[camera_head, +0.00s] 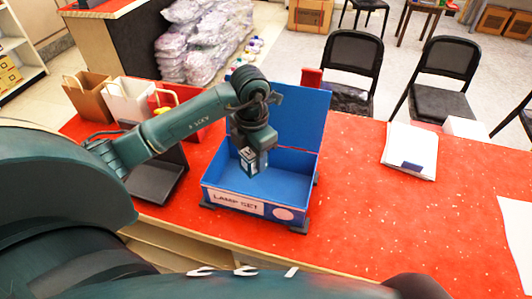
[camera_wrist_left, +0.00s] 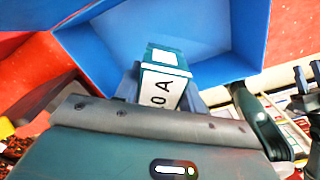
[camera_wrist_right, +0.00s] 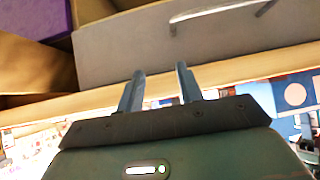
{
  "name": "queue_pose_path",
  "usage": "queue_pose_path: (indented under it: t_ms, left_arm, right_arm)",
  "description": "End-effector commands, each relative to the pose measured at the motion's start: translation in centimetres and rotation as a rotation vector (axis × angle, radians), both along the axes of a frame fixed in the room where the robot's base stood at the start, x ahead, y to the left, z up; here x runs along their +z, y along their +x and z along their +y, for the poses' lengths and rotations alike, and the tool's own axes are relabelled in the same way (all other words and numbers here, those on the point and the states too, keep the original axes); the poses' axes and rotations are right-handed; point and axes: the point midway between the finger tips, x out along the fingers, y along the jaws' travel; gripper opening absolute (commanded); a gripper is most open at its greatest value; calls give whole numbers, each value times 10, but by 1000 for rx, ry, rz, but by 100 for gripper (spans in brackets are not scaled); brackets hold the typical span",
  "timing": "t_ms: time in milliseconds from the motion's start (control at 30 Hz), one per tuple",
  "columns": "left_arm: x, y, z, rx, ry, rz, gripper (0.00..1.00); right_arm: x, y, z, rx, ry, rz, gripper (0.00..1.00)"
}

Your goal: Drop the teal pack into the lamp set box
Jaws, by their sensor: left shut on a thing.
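The blue lamp set box (camera_head: 272,212) stands open on the red table, its lid raised at the back and a "LAMP SET" label on its front. My left gripper (camera_head: 252,168) is over the box opening, pointing down, shut on the teal pack (camera_head: 250,160). The pack is teal with a white label; in the left wrist view the teal pack (camera_wrist_left: 166,80) sits between the fingers with the blue box (camera_wrist_left: 215,40) behind it. Whether the pack is below the box rim is hard to tell. My right gripper (camera_wrist_right: 158,88) is open and empty, near wooden shelving or drawers.
A dark stand (camera_head: 155,175) is left of the box, with paper bags (camera_head: 90,95) behind it. A white paper stack (camera_head: 410,150) lies to the right. The red table (camera_head: 370,225) is clear between. Black chairs (camera_head: 350,65) stand beyond.

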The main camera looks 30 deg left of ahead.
Motion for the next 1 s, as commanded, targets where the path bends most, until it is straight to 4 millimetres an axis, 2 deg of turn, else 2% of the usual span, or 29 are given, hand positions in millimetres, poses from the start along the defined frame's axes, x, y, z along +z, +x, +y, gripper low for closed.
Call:
queue_pose_path:
  t_ms: [33,100,200,500,533,833,1000]
  left_arm:
    - [-11,-1,0,0,-1,3,16]
    - [-20,0,0,0,-1,1,16]
    - [-27,0,0,0,-1,0,16]
    - [-28,0,0,0,0,0,16]
    - [-28,0,0,0,0,0,40]
    - [-28,0,0,0,0,0,65]
    - [-28,0,0,0,0,1,65]
  right_arm:
    - [-5,1,0,-1,2,-2,36]
    - [-8,2,1,-2,6,-10,36]
    - [-4,6,2,-3,13,-27,36]
    - [2,5,5,-4,23,-35,36]
    - [2,5,5,-4,23,-34,36]
    - [-1,3,5,-4,23,-27,36]
    - [-2,3,5,-4,22,-25,36]
